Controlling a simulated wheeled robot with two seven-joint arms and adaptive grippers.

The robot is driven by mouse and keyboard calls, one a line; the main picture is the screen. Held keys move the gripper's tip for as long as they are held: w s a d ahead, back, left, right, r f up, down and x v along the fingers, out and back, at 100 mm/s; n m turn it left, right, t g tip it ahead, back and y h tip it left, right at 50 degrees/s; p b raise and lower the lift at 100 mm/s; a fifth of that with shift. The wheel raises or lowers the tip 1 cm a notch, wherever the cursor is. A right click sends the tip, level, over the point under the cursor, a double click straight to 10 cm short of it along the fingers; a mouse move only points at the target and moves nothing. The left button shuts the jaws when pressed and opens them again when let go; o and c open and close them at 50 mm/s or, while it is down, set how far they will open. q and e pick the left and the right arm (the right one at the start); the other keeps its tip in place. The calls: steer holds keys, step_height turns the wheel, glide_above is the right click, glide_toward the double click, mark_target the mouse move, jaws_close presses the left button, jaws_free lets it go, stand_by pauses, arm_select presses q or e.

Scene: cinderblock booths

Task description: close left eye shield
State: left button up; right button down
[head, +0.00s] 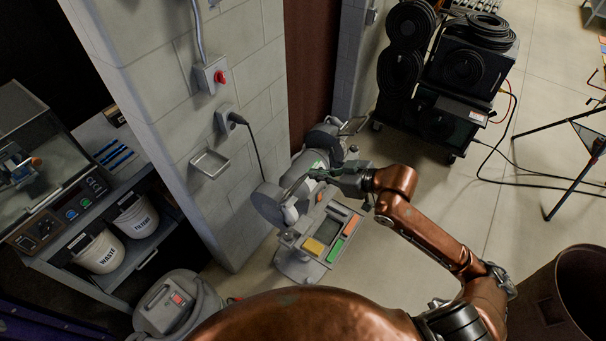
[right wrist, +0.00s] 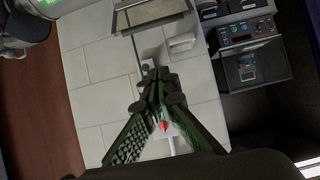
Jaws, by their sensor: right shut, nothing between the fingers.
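A grey bench grinder stands on a pedestal by the wall, with its near wheel guard (head: 266,204) and far wheel guard (head: 325,138). My left gripper is not seen.
A tray with a yellow block (head: 314,247) and green and orange pieces is on the grinder's front. A cabinet with two buckets (head: 101,251) stands left, black equipment (head: 440,100) behind.

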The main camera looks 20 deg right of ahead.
steer(key=p, duration=0.3)
glide_above(299, 184)
steer(key=w+a, duration=0.2)
step_height(299, 184, down, 4)
steer(key=shift+d+f, duration=0.1)
steer(key=shift+f, duration=0.15)
steer(key=shift+s+d+f+p, duration=0.55)
steer(key=shift+s+d+f, duration=0.35)
steer(key=shift+s+f, duration=0.15)
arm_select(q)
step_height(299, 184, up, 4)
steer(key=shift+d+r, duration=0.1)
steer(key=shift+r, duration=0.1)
arm_select(e)
steer(key=shift+s+d+f, duration=0.1)
steer(key=shift+d+f, duration=0.05)
steer(key=shift+f, duration=0.25)
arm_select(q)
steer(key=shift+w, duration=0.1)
